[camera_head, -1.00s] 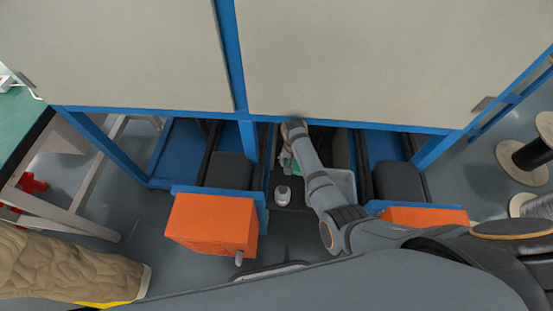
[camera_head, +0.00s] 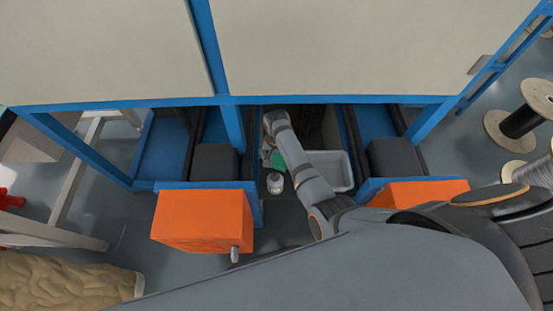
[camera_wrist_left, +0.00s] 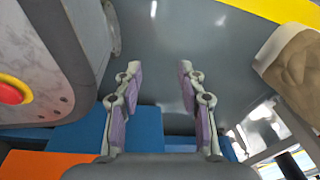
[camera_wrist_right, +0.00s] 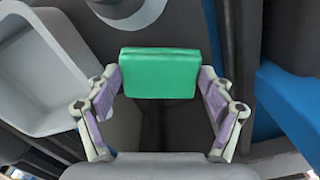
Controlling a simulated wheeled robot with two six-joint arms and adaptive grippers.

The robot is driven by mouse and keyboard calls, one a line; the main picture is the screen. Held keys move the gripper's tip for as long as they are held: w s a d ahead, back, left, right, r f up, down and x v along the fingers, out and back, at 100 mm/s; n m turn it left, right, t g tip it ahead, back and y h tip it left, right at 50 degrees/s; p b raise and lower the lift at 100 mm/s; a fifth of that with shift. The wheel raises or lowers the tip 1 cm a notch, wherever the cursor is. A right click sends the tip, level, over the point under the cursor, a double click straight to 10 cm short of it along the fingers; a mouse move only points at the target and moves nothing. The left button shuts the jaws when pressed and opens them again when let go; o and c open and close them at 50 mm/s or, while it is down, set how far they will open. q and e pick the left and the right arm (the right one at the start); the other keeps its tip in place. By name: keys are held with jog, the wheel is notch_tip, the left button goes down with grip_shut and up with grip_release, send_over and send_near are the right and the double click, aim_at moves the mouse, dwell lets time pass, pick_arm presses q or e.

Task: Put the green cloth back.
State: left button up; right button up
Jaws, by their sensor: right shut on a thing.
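The green cloth (camera_wrist_right: 160,74) is a flat folded block in the right wrist view. My right gripper (camera_wrist_right: 160,82) is shut on it, one finger at each side. In the head view the cloth (camera_head: 278,160) shows as a small green patch beside my right arm, partly hidden by it. It is above a dark surface between the machine's blue rails. My left gripper (camera_wrist_left: 158,70) is open and empty in the left wrist view, over grey floor, with its fingers wide apart. It does not show in the head view.
A grey-white bin (camera_head: 335,168) stands just right of my right forearm. A white bottle-like container (camera_head: 275,183) is close below the cloth. Orange boxes (camera_head: 203,221) flank the gap. The machine's blue crossbar (camera_head: 150,102) runs above, and a sand-coloured sack (camera_head: 65,282) lies lower left.

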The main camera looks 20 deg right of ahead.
notch_tip(320, 180, down, 2)
jog(key=shift+b, duration=0.95)
pick_arm(q)
jog(key=shift+w+d+r+b, duration=0.1)
jog(key=shift+w+r+b, duration=0.1)
jog(key=shift+w, duration=1.15)
jog(key=shift+w+r+b, duration=0.1)
jog(key=shift+w+b, duration=0.1)
jog(key=shift+w, duration=1.1)
pick_arm(e)
jog(key=shift+f, duration=0.3)
pick_arm(q)
jog(key=shift+f, duration=0.25)
pick_arm(e)
jog(key=shift+f, duration=0.45)
jog(key=o, duration=0.9)
jog(key=shift+o, duration=0.2)
